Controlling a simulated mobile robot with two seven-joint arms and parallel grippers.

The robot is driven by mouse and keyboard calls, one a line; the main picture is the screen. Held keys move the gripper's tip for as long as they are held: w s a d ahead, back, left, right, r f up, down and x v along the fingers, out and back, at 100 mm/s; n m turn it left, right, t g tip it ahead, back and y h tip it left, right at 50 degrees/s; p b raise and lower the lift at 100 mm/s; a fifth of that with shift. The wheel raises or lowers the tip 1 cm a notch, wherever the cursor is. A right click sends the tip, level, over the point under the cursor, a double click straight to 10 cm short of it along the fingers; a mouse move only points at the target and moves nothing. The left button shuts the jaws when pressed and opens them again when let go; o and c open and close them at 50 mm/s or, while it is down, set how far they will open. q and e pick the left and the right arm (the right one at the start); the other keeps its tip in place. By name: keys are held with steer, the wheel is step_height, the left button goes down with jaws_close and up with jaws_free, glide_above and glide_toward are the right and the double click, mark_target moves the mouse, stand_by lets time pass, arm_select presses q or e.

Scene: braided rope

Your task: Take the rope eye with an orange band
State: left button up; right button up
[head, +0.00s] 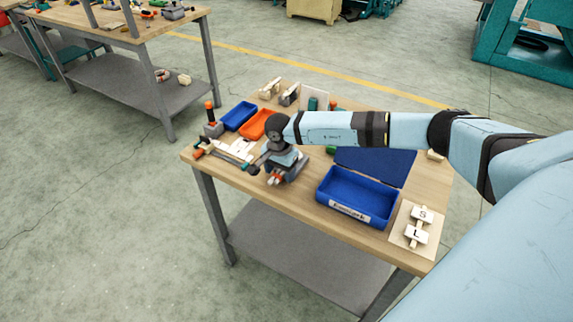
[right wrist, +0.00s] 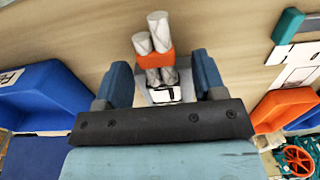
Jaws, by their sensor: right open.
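The rope eye with an orange band (right wrist: 154,62) shows in the right wrist view as two pale grey rope strands side by side, with the band around them. Its lower part runs behind my gripper, next to a small white tag with a black mark. My right gripper (right wrist: 165,72) is open, with one blue finger on each side of the rope and visible gaps to both. In the head view, my right gripper (head: 270,171) is low over the table's front left part. Small pale and red pieces, probably the rope eye (head: 274,180), show at it. My left gripper is not in view.
On the wooden table (head: 300,205), an open blue box (head: 357,196) stands to the right, beside a board with S and L tags (head: 417,226). Blue (head: 239,116) and orange trays (head: 257,124) lie behind my gripper. An orange-topped tool (head: 210,116) stands at the left.

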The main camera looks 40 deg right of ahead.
steer(key=c, duration=1.1)
steer(key=shift+r, duration=0.1)
